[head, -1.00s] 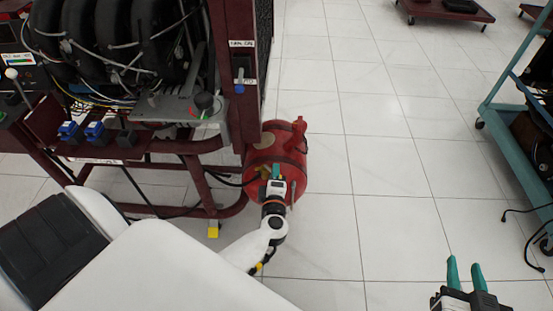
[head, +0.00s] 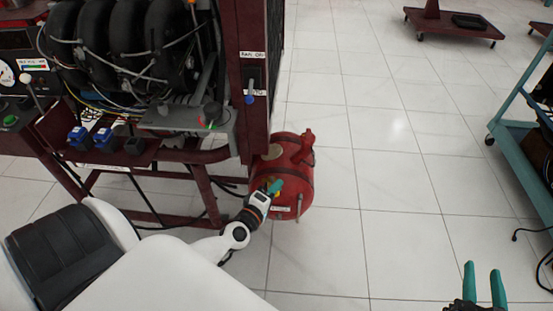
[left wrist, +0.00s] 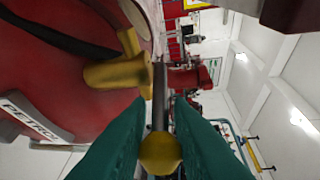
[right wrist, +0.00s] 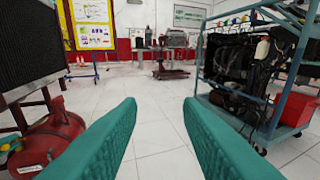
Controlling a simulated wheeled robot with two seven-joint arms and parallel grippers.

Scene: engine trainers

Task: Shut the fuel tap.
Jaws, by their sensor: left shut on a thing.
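The red fuel tank (head: 303,172) stands on the floor beside the engine stand. In the left wrist view the brass tap body (left wrist: 115,74) sticks out of the tank, with a dark lever (left wrist: 159,85) ending in a yellow knob (left wrist: 160,153). My left gripper (head: 274,187) is at the front left of the tank; its teal fingers are shut on the lever, one on each side. The head view mostly hides the tap behind this gripper. My right gripper (head: 483,270) is open and empty over the floor at the lower right; its spread fingers fill the right wrist view (right wrist: 160,102).
The engine stand (head: 252,130), with cables and a panel, rises left of the tank. A teal cart (head: 508,128) stands at the right, with black cables on the floor. A red wheeled base (head: 455,28) is farther back. The tiled floor between is clear.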

